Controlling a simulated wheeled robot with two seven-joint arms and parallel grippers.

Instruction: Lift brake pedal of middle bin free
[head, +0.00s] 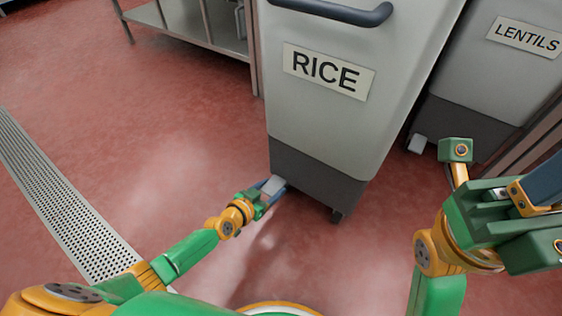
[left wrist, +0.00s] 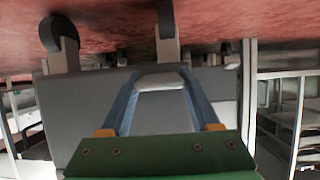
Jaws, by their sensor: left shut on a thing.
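The bin labelled RICE (head: 325,118) stands in the middle of the head view, pale grey above a dark grey base. Its light grey pedal (head: 271,185) sticks out low at the base's left corner. My left gripper (head: 274,190) is down at floor level, shut on this pedal. In the left wrist view, which shows the floor at the top, the pedal (left wrist: 160,82) lies between the tips of the two blue fingers. My right gripper (head: 545,185) is at the right edge of the head view, its fingertips cut off by the frame.
A bin labelled LENTILS (head: 505,65) stands to the right, with its own pedal (head: 417,144) low down. A steel table (head: 205,30) is at the back left. A floor drain grate (head: 62,205) runs along the left. The red floor (head: 150,150) between is clear.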

